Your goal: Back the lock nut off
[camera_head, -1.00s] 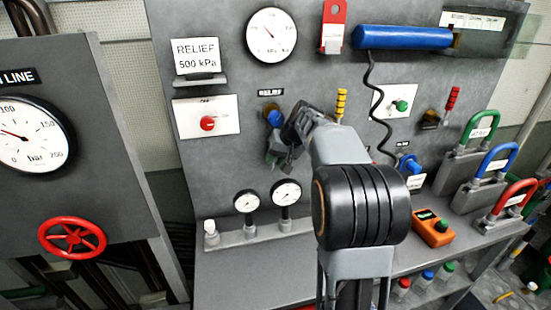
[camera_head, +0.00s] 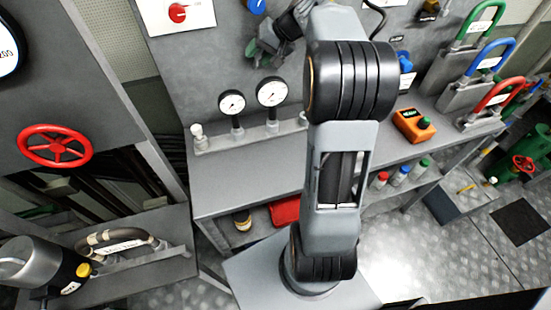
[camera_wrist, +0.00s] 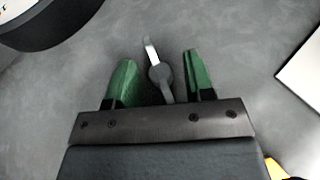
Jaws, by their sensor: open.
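A small grey part with two flat wings and a round hub (camera_wrist: 160,74), which looks like the lock nut, stands out from the panel in the wrist view. My gripper (camera_wrist: 158,60) is open, with one green finger on each side of the part. Gaps show between the part and both fingers. In the head view my gripper (camera_head: 260,50) is at the panel, just below the blue knob (camera_head: 256,5) of the relief valve, which is cut by the top edge. The nut cannot be made out there behind my wrist.
Two small gauges (camera_head: 271,92) stand on a rail below my gripper. A red knob (camera_head: 178,13) on a white plate is to the left. An orange meter (camera_head: 413,124) lies on the bench at right. A red handwheel (camera_head: 54,146) is at far left.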

